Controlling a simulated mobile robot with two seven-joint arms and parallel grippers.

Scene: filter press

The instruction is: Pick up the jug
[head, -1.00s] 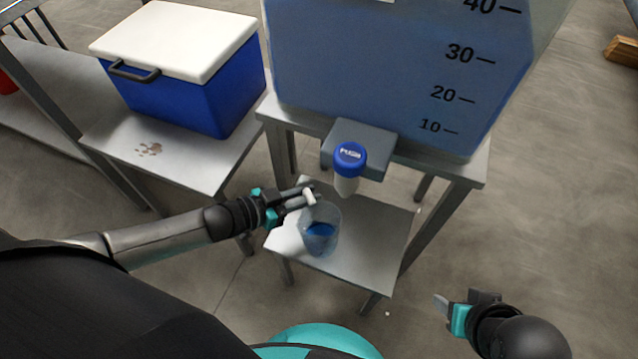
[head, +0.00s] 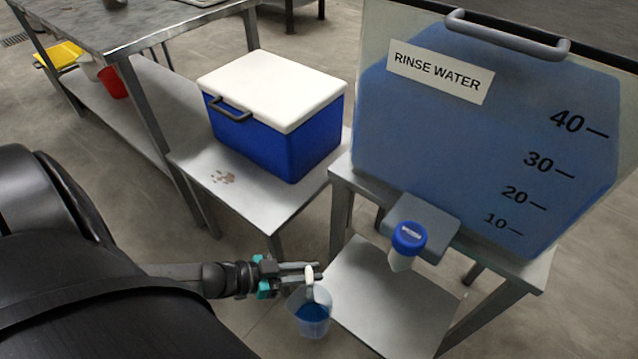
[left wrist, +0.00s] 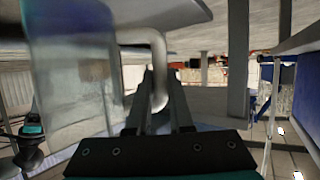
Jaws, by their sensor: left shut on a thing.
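The jug (head: 313,318) is a clear cup with blue liquid in it and a pale handle. In the head view it hangs at the front left edge of the low shelf (head: 385,305), and it looks upright. My left gripper (head: 312,273) is shut on the jug's handle. In the left wrist view the white handle (left wrist: 159,75) runs down between the two fingers, and the jug's clear wall (left wrist: 72,85) fills the left side.
A rinse water tank (head: 470,130) with a blue push tap (head: 409,238) stands above the low shelf. A blue cooler with a white lid (head: 272,90) sits on a side table (head: 200,170). A red container (head: 112,83) stands farther left.

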